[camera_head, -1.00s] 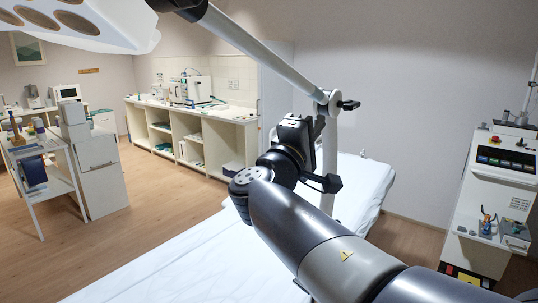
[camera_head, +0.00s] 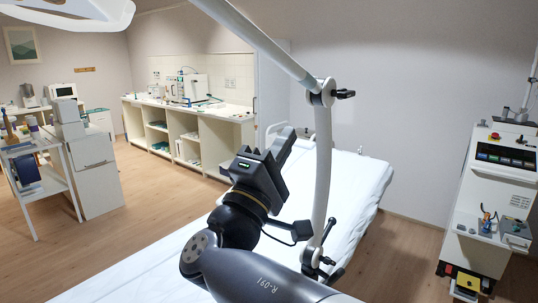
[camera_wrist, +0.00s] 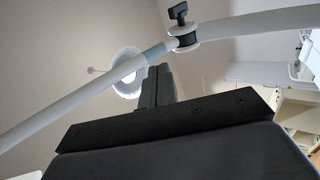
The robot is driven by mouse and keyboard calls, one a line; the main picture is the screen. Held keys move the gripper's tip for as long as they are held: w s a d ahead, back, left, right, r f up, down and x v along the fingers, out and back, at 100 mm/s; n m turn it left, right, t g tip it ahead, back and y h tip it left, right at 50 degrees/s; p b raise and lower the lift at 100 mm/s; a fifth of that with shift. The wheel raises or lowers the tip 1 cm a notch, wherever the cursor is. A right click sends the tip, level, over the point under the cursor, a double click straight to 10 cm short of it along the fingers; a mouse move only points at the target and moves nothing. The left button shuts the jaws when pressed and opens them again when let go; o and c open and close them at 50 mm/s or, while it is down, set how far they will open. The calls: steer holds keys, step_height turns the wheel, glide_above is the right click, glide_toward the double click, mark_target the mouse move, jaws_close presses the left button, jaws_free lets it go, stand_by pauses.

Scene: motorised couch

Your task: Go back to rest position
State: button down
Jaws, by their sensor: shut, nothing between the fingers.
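My gripper (camera_head: 284,139) is raised above the white-covered couch (camera_head: 352,185) in the head view, pointing up and away from me. In the wrist view its two dark fingers (camera_wrist: 156,86) stand together in the middle, with nothing between them. My arm bends up from the bottom of the head view and hides part of the couch. A light-grey jointed lamp arm (camera_head: 322,155) shows just right of my gripper in the head view; I cannot tell the gap.
The lamp head (camera_head: 70,14) hangs at the upper left. A white machine (camera_head: 490,195) stands at the right. A trolley (camera_head: 35,180) and a cabinet (camera_head: 95,172) stand at the left, and a shelved counter (camera_head: 190,140) at the back. The floor between them is free.

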steer(key=b+v, duration=0.4)
steer(key=v, duration=0.8)
steer(key=d, duration=0.1)
steer(key=w+d+f+g, duration=0.1)
steer(key=d, duration=0.1)
steer(key=w+d+f+g+p, duration=0.1)
steer(key=shift+w+d, duration=0.1)
steer(key=shift+d, duration=0.2)
